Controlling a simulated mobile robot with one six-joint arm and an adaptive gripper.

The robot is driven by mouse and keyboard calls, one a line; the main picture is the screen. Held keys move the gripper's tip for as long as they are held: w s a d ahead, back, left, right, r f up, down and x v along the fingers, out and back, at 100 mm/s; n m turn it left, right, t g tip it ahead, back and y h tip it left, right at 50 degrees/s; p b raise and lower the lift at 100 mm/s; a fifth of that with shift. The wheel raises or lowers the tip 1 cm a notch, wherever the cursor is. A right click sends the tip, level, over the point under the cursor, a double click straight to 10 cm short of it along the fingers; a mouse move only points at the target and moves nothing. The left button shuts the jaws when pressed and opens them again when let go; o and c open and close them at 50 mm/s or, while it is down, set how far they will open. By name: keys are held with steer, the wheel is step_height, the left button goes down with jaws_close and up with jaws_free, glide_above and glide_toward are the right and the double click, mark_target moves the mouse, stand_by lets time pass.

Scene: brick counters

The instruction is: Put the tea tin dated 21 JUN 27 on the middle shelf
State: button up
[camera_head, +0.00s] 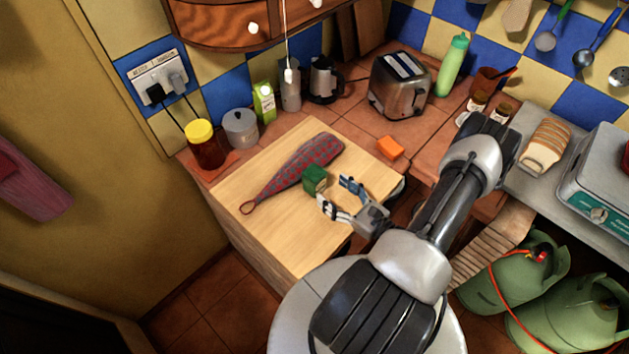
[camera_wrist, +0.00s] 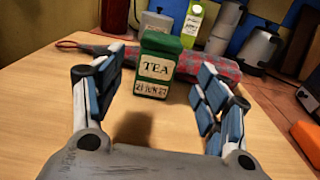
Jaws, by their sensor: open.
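A green tea tin (camera_head: 315,179) stands upright on the light wooden worktop. In the wrist view the tin (camera_wrist: 157,66) shows a label reading TEA and a date that reads 21 JUN 27. My gripper (camera_head: 336,198) is open and low over the worktop, with its fingers pointing at the tin. In the wrist view my open fingers (camera_wrist: 161,100) are to the left and right of the tin's front, and the tin is a little beyond the fingertips. Nothing is between the fingers. No middle shelf can be made out for certain in either view.
A checked cloth item (camera_head: 301,168) lies just behind the tin. An orange block (camera_head: 390,147) is on the tiles to the right. A toaster (camera_head: 400,85), a lidded grey pot (camera_head: 240,128) and a yellow-lidded jar (camera_head: 205,146) stand farther back. The worktop's front left is clear.

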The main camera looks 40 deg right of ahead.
mark_target(321, 183)
steer(key=w, duration=0.2)
steer(key=shift+w+a, duration=0.15)
steer(key=shift+w, duration=0.2)
steer(key=w, duration=0.3)
steer(key=w+b, duration=0.1)
steer(key=w, duration=0.1)
steer(key=shift+w+a+f, duration=0.1)
steer(key=shift+a+f, duration=0.1)
steer(key=shift+a, duration=0.1)
steer(key=shift+c, duration=0.5)
steer(key=c, duration=1.2)
steer(key=shift+r, duration=0.15)
